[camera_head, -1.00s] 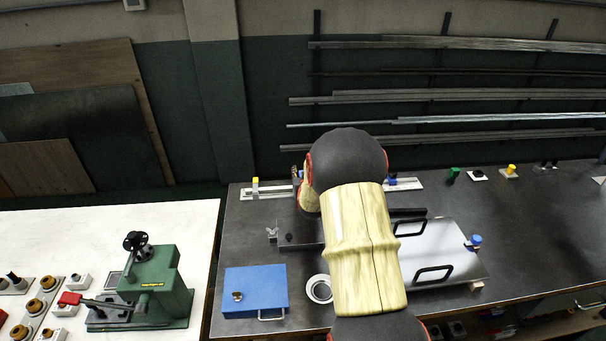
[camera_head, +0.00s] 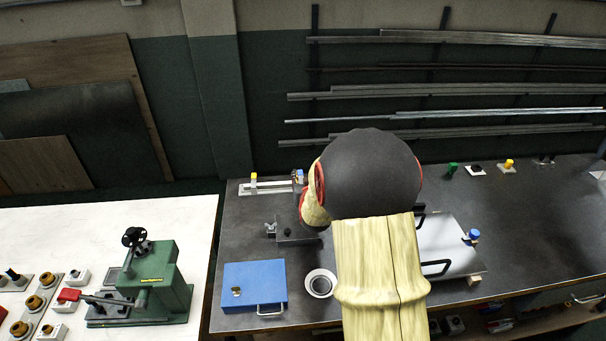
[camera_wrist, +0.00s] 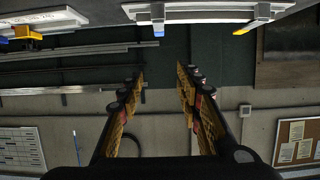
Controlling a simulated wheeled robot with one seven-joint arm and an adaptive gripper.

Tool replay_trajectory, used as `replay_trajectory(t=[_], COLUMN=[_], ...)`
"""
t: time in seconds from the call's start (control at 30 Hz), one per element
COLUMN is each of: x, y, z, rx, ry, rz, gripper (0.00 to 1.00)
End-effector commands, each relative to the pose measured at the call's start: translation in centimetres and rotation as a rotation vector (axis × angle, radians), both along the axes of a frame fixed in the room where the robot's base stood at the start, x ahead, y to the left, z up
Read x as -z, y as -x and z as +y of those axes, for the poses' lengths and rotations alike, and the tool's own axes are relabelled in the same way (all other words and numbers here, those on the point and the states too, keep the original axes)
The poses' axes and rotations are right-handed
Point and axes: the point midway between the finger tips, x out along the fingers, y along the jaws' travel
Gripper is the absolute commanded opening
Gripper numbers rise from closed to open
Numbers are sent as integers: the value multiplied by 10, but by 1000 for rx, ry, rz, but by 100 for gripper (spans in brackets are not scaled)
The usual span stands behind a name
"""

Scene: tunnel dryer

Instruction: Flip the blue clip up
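The blue clip (camera_wrist: 158,29) is on a pale rail (camera_wrist: 205,13) at the top of the wrist view and points down in that upside-down picture. A yellow clip (camera_wrist: 240,31) is farther right on the same rail. In the head view the rail (camera_head: 272,190) lies at the back of the dark bench with its yellow clip (camera_head: 253,179) at left; a small blue patch (camera_head: 299,174) shows near its right end, partly covered by my arm. My gripper (camera_wrist: 161,76) is open and empty, its fingers on either side of the blue clip's line, apart from it.
A second rail part with yellow and blue pieces (camera_wrist: 27,33) is at upper left in the wrist view. A blue box (camera_head: 254,286), a round dish (camera_head: 320,284) and a metal plate with black handles (camera_head: 452,246) lie on the bench. A green press (camera_head: 150,285) stands on the white table.

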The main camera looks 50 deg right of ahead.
Motion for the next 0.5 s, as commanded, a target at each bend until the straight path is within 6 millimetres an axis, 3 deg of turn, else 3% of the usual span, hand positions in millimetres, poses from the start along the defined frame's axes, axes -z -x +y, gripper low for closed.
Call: replay_trajectory(t=[0.2, 0.5], x=[-6, -6], y=[12, 14], z=[10, 12], rx=[0, 0], ry=[1, 0], rz=[-1, 0], gripper=[35, 35])
